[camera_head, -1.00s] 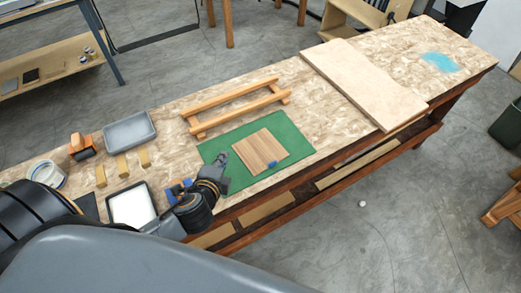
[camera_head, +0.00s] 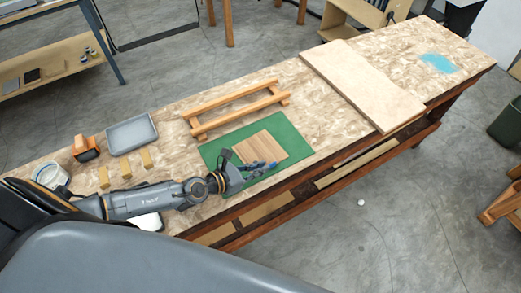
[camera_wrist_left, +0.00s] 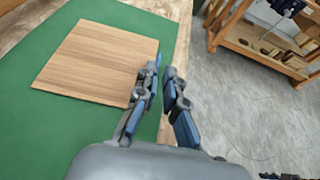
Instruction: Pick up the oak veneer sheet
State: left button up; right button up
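The oak veneer sheet (camera_head: 262,144), a square brown wood-grain piece, lies flat on a green mat (camera_head: 212,151) on the bench. My left gripper (camera_head: 268,167) is at the sheet's front edge, low over the mat. In the left wrist view the sheet (camera_wrist_left: 95,62) is left of the gripper (camera_wrist_left: 163,68), its right edge close to the left finger. A narrow gap shows between the fingertips, with nothing seen held in it. I cannot tell whether the finger touches the sheet. The sheet's front edge is partly hidden by the gripper. My right gripper is not in view.
A wooden rack (camera_head: 236,111) stands behind the mat. A grey tray (camera_head: 130,133), an orange-and-black tool (camera_head: 86,148) and small wooden blocks (camera_head: 125,167) are at the left. A pale board (camera_head: 360,82) lies to the right. The bench's front edge is close to the gripper.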

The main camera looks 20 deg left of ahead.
aim_at(274, 162)
pick_arm(q)
jog(key=x, duration=0.6)
jog(key=shift+a, duration=0.1)
grip_shut()
jog(key=shift+r, duration=0.2)
